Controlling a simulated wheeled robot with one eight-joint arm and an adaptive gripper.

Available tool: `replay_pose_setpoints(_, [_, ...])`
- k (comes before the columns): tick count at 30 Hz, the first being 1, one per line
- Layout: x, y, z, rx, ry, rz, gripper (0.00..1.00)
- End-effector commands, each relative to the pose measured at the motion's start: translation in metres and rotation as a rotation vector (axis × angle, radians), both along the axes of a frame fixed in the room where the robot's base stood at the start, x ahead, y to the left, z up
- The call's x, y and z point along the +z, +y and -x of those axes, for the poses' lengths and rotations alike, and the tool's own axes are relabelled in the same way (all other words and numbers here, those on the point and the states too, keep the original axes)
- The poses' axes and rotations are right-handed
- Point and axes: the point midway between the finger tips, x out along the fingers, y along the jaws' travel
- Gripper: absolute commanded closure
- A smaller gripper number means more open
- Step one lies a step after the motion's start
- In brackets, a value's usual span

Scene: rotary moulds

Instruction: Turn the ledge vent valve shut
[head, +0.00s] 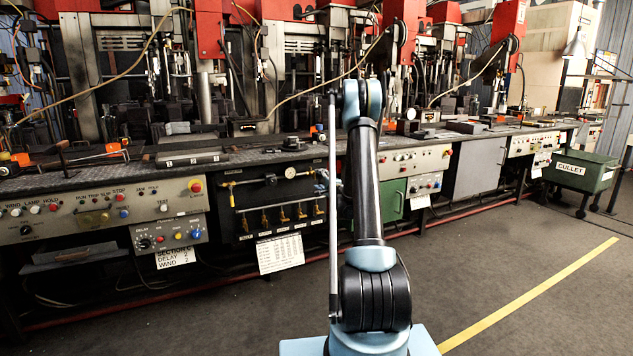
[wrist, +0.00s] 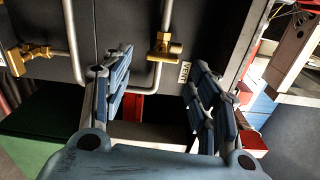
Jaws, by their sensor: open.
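In the wrist view, a brass valve (wrist: 165,46) sits on a grey pipe against a dark panel, with a small VENT label (wrist: 184,72) beside it. My gripper (wrist: 161,70) is open, its two blue-grey fingers spread and nothing between them. The brass valve shows just past the fingertips, between their lines of reach and apart from them in the picture. How far it is in depth I cannot tell. In the head view, my arm stands in front of the bench, and I cannot make out the gripper or the VENT label.
Another brass fitting (wrist: 28,57) is at the left of the wrist view, with a bent pipe beside it. In the head view, a row of brass valves (head: 283,213) and a gauge (head: 290,173) are left of my arm. A green CULLET bin (head: 582,172) stands right; the floor is clear.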

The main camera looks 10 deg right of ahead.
Motion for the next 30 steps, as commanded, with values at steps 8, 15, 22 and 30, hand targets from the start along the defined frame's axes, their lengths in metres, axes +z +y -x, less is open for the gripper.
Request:
replay_pose_setpoints(8, [-0.001, -0.015, 0.042, -0.002, 0.000, 0.000, 0.45])
replay_pose_setpoints(15, [-0.001, -0.019, 0.055, 0.000, 0.001, 0.000, 0.45])
replay_pose_setpoints(22, [-0.001, -0.019, 0.055, 0.000, 0.001, 0.000, 0.45])
replay_pose_setpoints(30, [0.014, -0.007, 0.065, 0.030, 0.009, 0.046, 0.45])
